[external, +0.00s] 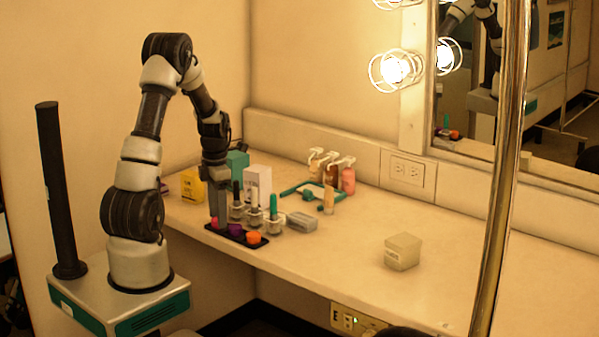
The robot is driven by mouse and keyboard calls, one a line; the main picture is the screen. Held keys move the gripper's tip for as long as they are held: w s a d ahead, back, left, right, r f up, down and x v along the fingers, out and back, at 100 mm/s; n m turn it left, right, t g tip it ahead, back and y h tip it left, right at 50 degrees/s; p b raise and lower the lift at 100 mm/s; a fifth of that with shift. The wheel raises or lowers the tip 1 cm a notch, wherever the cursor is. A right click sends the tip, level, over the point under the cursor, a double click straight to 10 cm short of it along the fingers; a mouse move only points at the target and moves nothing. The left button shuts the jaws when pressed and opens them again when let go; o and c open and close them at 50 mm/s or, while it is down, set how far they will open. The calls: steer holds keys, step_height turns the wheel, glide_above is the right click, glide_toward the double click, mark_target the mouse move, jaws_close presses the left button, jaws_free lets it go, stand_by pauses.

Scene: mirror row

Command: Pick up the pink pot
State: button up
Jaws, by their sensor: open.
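The pink pot (215,222) is small and stands at the left end of a dark tray (244,242) at the counter's front left. It is partly hidden by my gripper. My gripper (219,217) points straight down with its fingers at the pink pot, and they are open. I cannot tell whether the fingers are on both sides of the pot or touch it. A purple pot (235,230) stands next to it in the tray, and an orange pot (254,238) stands at the right end.
Several bottles with dark or green caps (255,216) stand close behind the tray. A pale box (402,251) stands farther right. The counter (345,243) between is clear.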

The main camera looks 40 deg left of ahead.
steer(key=shift+f, duration=0.35)
steer(key=shift+r, duration=0.1)
steer(key=shift+c, duration=0.3)
steer(key=c, duration=1.1)
steer(key=shift+r, duration=0.1)
